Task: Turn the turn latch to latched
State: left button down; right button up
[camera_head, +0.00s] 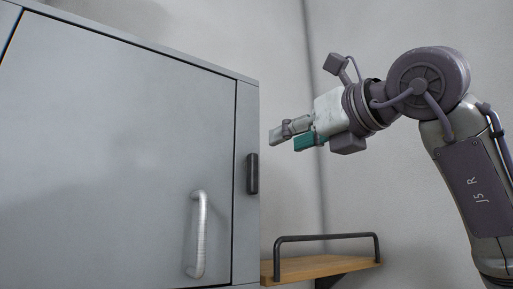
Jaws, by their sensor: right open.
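The turn latch (252,174) is a small dark upright bar on the grey cabinet's frame, just right of the door's edge. It stands vertical, and I cannot tell from its look alone whether it is latched. The cabinet door (110,150) looks closed, with a thin dark gap along its right edge. My right gripper (287,138) is open and empty, apart from the latch, above it and to its right, with its fingers pointing left. One finger is grey and one has a teal part. My left gripper is not in view.
A light metal pull handle (198,234) stands out from the door's lower right. A wooden shelf (318,267) with a dark rail (325,238) is on the wall at the lower right. The plain wall space between the cabinet and my right arm is clear.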

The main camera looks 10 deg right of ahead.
aim_at(256, 154)
jog(key=p+x, duration=0.4)
jog(key=x, duration=0.6)
jog(key=shift+w+a, duration=0.1)
grip_shut()
